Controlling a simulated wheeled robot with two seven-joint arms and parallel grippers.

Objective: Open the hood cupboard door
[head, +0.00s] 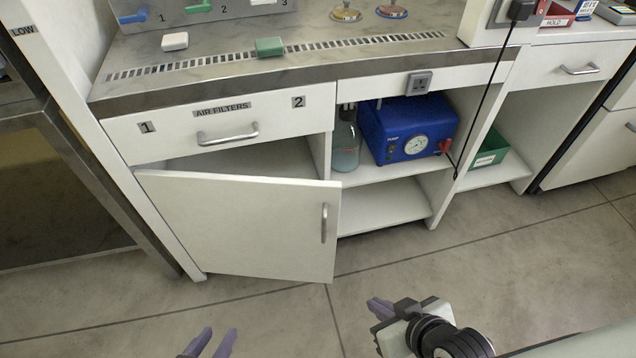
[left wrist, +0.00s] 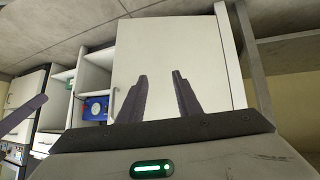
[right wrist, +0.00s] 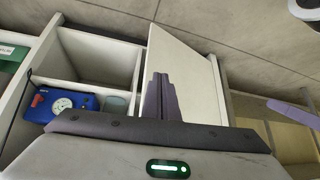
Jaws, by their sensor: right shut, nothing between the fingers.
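The white hood cupboard door (head: 240,225) stands partly open, hinged at its left and swung out, with a dark gap above its top edge. Its upright bar handle (head: 324,222) is near the right edge. The door (left wrist: 160,60) and handle (left wrist: 112,104) also show in the left wrist view, and the door (right wrist: 190,75) shows tilted outward in the right wrist view. My left gripper (head: 212,342) is open and empty in front of and below the door. My right gripper (head: 380,308) is shut and empty, right of the door and apart from it.
An air filters drawer (head: 275,130) is closed above the door. A blue pump (head: 408,130) and a bottle (head: 345,145) stand on the open shelf to the right. A black cord (head: 485,95) hangs by a green box (head: 490,150). The floor in front is clear.

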